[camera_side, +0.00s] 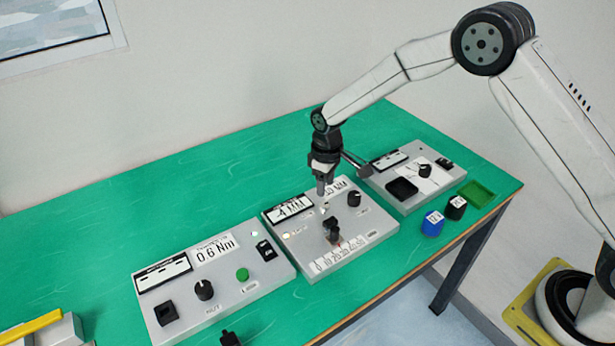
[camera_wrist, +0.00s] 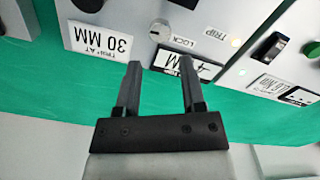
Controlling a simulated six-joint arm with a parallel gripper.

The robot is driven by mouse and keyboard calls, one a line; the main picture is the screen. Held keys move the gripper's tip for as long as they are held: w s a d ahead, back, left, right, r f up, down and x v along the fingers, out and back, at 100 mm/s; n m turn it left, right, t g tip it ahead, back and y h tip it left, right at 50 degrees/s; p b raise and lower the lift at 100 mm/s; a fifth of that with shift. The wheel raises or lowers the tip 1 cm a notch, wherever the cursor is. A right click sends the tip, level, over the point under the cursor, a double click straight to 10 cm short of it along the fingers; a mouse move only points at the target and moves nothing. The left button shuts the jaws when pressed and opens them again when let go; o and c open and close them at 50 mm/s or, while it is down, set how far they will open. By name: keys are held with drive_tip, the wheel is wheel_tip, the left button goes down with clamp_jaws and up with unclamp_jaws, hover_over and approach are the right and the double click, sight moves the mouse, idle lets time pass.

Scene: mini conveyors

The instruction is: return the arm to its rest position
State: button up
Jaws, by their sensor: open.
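My gripper (camera_side: 325,186) hangs from my arm above the back part of the middle control box (camera_side: 300,262), pointing down. In the wrist view its two fingers (camera_wrist: 160,82) are apart with nothing between them. They reach over the green table toward the edge of the middle box, near the "30 MM" label (camera_wrist: 103,40) and the "4 MM" label (camera_wrist: 186,63). I cannot tell from the side view whether the fingertips touch the box; other box parts behind the fingers are partly hidden.
A left box (camera_side: 215,285) reads 0.6 Nm. A yellow-topped object (camera_side: 30,328) is at the lower left. The table behind the boxes is clear.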

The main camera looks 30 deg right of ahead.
drive_tip(key=shift+r, duration=0.15)
drive_tip(key=shift+s+d+r, duration=0.2)
drive_tip(key=shift+s+r, duration=0.05)
drive_tip(key=shift+r, duration=0.1)
drive_tip(key=s+d+r+m+t, duration=0.1)
drive_tip(key=s+d+r, duration=0.1)
drive_tip(key=s, duration=0.5)
drive_tip(key=s+d+r+m, duration=0.2)
drive_tip(key=s+d+r, duration=0.1)
drive_tip(key=s, duration=0.5)
drive_tip(key=s+d+r+m+t, duration=0.1)
drive_tip(key=s+d+r+m, duration=0.1)
drive_tip(key=s, duration=0.6)
drive_tip(key=shift+d+r+t, duration=0.3)
drive_tip(key=shift+d+r, duration=0.25)
drive_tip(key=shift+r, duration=0.4)
